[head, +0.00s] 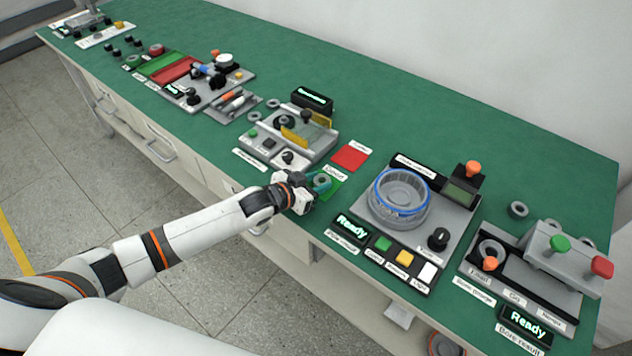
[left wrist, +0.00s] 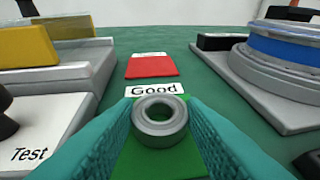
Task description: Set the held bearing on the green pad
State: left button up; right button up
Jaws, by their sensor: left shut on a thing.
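The bearing (left wrist: 160,118) is a grey metal ring with a dark bore. In the left wrist view it sits between the two teal fingers of my left gripper (left wrist: 160,125), which is shut on it. The green pad (left wrist: 150,163) lies below the bearing, with the "Good" label at its far edge. Whether the bearing touches the pad cannot be told. In the head view my left gripper (head: 318,184) is over the green pad (head: 332,187) and hides part of it. My right gripper is not in view.
A red pad (head: 350,157) lies just behind the green one. A test station (head: 290,137) stands to the left, and a round blue-rimmed fixture (head: 400,195) to the right. Another loose ring (head: 517,209) lies further right. The bench's back strip is clear.

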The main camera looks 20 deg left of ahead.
pick_arm(q)
jog(key=shift+f, duration=0.15)
jog(key=o, duration=1)
jog(key=shift+r, duration=0.2)
jog(key=v, duration=1.2)
jog(key=shift+f, duration=0.15)
